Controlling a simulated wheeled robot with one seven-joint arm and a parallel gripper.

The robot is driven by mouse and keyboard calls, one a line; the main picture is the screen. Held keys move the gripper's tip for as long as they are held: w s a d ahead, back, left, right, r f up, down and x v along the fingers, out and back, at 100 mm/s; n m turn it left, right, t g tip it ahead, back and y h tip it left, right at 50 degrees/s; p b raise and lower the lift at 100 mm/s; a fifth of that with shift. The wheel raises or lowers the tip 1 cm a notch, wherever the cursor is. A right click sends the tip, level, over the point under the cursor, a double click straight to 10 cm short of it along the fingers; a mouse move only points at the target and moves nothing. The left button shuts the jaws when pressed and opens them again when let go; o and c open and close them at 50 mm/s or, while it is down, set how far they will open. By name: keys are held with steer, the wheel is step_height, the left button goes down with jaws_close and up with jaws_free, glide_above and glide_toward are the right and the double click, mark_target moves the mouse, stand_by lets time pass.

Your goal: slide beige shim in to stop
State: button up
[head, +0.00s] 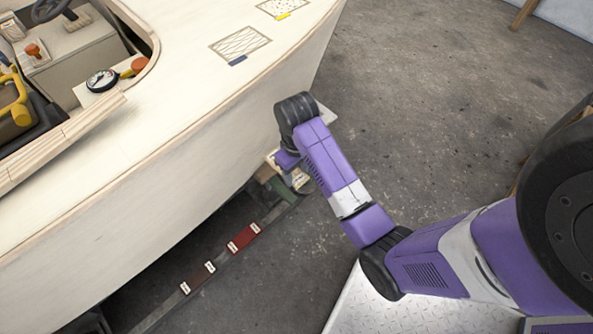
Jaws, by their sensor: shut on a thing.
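My gripper (291,172) is low beside the hull's lower edge, mostly hidden by my own purple wrist. It is shut on a small pale piece, which looks like the beige shim (302,182). The shim is at the upper right end of a narrow grey rail (217,263), just right of a green shim (279,189). The fingertips and the shim's inner end are hidden, so I cannot tell how far in it sits or whether it touches a stop.
A red shim (243,238) and a dark brown shim (197,278), both with white end labels, lie along the rail. The plywood hull (170,130) overhangs it from the left. Pale ledge parts (328,115) show by my wrist. Concrete floor (430,100) is open to the right.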

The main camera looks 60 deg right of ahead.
mark_target(277, 184)
step_height(277, 184, down, 18)
steer(key=b, duration=0.7)
steer(key=shift+r+b, duration=0.25)
steer(key=shift+b, duration=0.15)
stand_by(2.0)
steer(key=shift+w, duration=0.1)
stand_by(0.4)
steer(key=shift+w+d+b, duration=0.45)
steer(key=shift+w+b, duration=0.05)
steer(key=shift+w, duration=1.1)
steer(key=shift+w+d+b, duration=0.5)
steer(key=shift+w+b, duration=0.05)
steer(key=shift+w, duration=1)
steer(key=shift+w+d+b, duration=0.45)
steer(key=shift+w+b, duration=0.05)
steer(key=shift+w, duration=1.1)
steer(key=o, duration=1.6)
steer(key=shift+c, duration=0.2)
steer(key=shift+r, duration=0.15)
